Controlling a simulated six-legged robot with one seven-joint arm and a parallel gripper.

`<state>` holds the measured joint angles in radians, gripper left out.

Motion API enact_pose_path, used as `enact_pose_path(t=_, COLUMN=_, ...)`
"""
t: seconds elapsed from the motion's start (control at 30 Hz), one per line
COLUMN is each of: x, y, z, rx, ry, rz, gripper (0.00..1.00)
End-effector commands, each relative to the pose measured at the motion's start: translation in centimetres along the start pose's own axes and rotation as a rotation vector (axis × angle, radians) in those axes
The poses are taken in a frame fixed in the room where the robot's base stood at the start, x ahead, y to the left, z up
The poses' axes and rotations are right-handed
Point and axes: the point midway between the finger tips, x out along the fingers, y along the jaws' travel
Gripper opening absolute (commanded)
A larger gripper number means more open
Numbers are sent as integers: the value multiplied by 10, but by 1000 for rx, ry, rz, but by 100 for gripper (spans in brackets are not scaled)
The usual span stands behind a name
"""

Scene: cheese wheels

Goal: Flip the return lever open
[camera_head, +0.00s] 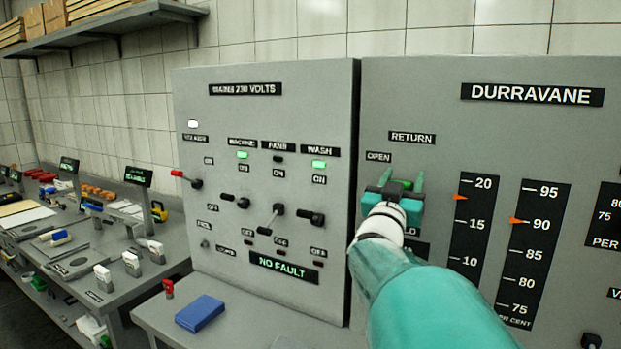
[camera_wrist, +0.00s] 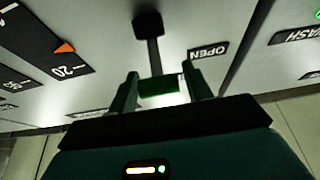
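My gripper (camera_head: 404,183) is at the grey panel, below the RETURN label (camera_head: 411,138) and beside the OPEN label (camera_head: 378,157). Its two green fingers are apart, pointing at the panel. The knob lies on the side away from the RETURN label. A small green block (camera_wrist: 159,86) shows between the fingers; I cannot tell whether they touch it.
The left panel (camera_head: 264,200) carries several switches and a NO FAULT display (camera_head: 282,266). Scales with orange pointers (camera_head: 460,197) stand right of my gripper. A blue block (camera_head: 200,313) lies on the ledge below. A cluttered bench (camera_head: 175,265) is at left.

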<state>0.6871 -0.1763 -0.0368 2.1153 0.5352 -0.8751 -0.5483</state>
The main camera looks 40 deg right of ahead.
Motion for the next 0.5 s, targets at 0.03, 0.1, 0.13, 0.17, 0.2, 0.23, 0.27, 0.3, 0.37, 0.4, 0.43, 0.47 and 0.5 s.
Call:
enact_pose_path(t=0.03, x=0, y=0, z=0, rx=0, ry=0, rz=0, gripper=39)
enact_pose_path(t=0.1, x=0, y=0, z=0, rx=0, ry=0, rz=0, gripper=25)
enact_pose_path(t=0.13, x=0, y=0, z=0, rx=0, ry=0, rz=0, gripper=19)
enact_pose_path(t=0.17, x=0, y=0, z=0, rx=0, ry=0, rz=0, gripper=13)
enact_pose_path(t=0.2, x=0, y=0, z=0, rx=0, ry=0, rz=0, gripper=12)
enact_pose_path(t=0.23, x=0, y=0, z=0, rx=0, ry=0, rz=0, gripper=12)
enact_pose_path(t=0.27, x=0, y=0, z=0, rx=0, ry=-1, rz=0, gripper=12)
enact_pose_path(t=0.3, x=0, y=0, z=0, rx=1, ry=-6, rz=1, gripper=12)
enact_pose_path(t=0.37, x=1, y=1, z=-1, rx=1, ry=-21, rz=3, gripper=12)
enact_pose_path(t=0.4, x=2, y=1, z=-2, rx=1, ry=-39, rz=3, gripper=12)
enact_pose_path(t=0.43, x=3, y=1, z=-3, rx=2, ry=-54, rz=4, gripper=12)
enact_pose_path(t=0.47, x=4, y=1, z=-3, rx=2, ry=-71, rz=4, gripper=12)
enact_pose_path(t=0.5, x=5, y=1, z=-4, rx=3, ry=-95, rz=4, gripper=12)
